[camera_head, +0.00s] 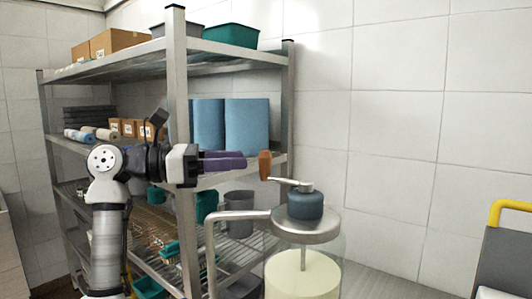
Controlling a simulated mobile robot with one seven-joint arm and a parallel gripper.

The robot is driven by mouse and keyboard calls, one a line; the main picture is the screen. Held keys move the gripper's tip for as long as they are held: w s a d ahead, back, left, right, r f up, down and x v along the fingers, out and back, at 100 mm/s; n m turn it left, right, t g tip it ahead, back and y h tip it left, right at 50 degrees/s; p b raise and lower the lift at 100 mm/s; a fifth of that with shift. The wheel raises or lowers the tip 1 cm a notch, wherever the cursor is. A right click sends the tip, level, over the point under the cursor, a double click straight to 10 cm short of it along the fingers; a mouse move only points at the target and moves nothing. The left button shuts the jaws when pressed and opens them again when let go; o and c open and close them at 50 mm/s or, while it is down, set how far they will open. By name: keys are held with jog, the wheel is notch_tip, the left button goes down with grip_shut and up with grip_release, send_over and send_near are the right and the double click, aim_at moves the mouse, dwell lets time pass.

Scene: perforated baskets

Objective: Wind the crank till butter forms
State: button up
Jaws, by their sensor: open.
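The butter churn stands at the lower middle right: a clear jar (335,262) with pale yellow contents (303,276), a metal lid (306,228) and a dark blue-grey gear housing (305,205) on top. A metal crank arm (288,182) runs left from the housing to an upright brown wooden knob (265,165). My gripper (243,161) reaches in from the left, its purple fingers pointing right at the knob. It is open and empty, its tips just left of the knob. I cannot tell whether they touch it. A rod goes down into the contents.
A metal shelf rack (178,100) stands behind my arm, with boxes (110,42), blue rolls (247,125) and baskets (230,35). A grey chair with yellow frame (505,262) is at the right. Tiled wall lies behind.

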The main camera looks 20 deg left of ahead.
aim_at(265, 175)
jog(key=p+x, duration=0.1)
jog(key=x, duration=0.5)
jog(key=shift+w+d, duration=0.2)
jog(key=shift+d, duration=0.15)
grip_shut()
